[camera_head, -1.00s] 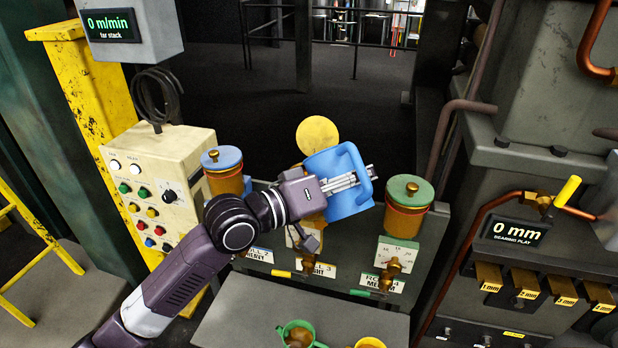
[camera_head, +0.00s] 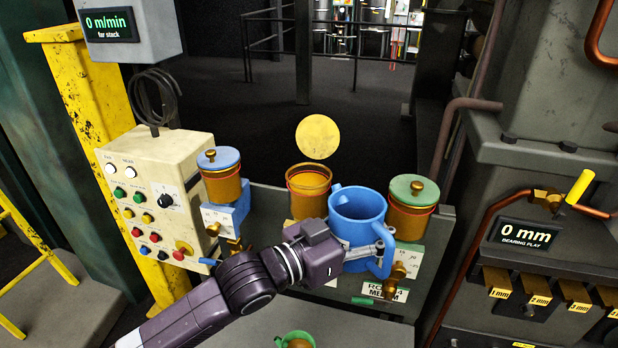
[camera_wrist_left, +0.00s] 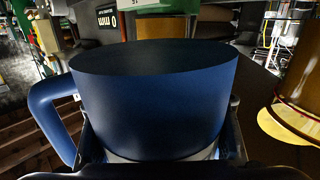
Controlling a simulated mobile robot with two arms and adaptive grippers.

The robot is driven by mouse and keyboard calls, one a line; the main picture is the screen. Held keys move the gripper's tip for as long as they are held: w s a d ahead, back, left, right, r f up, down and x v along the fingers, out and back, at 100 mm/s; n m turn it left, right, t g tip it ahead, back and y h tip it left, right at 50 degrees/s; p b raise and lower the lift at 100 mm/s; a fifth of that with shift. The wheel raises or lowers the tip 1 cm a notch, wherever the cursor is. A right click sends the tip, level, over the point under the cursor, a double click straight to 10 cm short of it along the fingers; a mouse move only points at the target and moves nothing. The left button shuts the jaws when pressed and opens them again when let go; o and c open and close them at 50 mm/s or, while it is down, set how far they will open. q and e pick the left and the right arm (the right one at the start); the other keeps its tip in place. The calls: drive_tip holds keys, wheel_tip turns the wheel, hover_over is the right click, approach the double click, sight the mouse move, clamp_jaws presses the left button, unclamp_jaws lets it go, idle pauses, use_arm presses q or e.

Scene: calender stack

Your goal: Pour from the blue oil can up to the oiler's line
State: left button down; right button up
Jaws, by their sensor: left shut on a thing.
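The blue oil can (camera_head: 356,215) is upright, mouth up, in the head view. My left gripper (camera_head: 376,248) is shut on it at its near side. The can also fills the middle of the left wrist view (camera_wrist_left: 155,105), with its handle at left; its contents are hidden. The middle oiler (camera_head: 308,190), an amber glass with a red line near its top, stands open just left of the can. Its round yellow lid (camera_head: 317,136) stands raised behind it. I cannot tell its oil level against the line. My right gripper is out of view.
A blue-lidded oiler (camera_head: 222,178) stands at left and a green-lidded oiler (camera_head: 412,205) close to the can's right, both closed. The control box (camera_head: 150,185) is at left, and shims hang at right.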

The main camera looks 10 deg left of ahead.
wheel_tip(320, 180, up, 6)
drive_tip(key=p, duration=0.6)
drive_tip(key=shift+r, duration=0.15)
